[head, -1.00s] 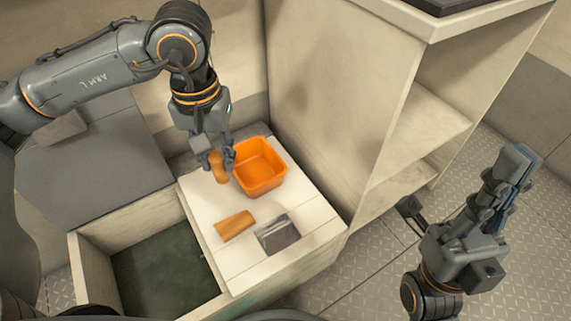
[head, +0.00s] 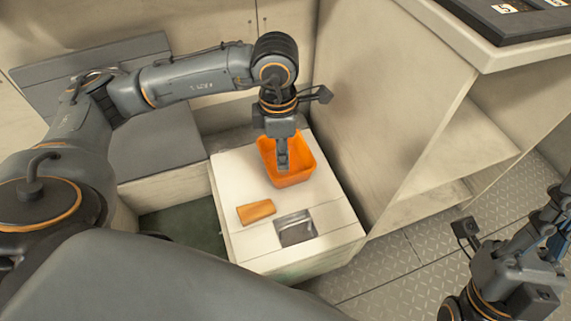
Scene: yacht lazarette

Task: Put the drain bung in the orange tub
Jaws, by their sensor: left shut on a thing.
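My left gripper (head: 283,163) points down into the tub's opening. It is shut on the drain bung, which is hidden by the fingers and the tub. My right gripper (head: 556,215) is at the right edge, partly cut off and far from the tub. I cannot tell whether its fingers are open.
A silver-grey recessed plate (head: 295,228) lies in the pale top (head: 235,171), right of the tan piece. A tall cream cabinet with shelves (head: 440,135) rises close on the right. Metal floor (head: 390,270) shows in front.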

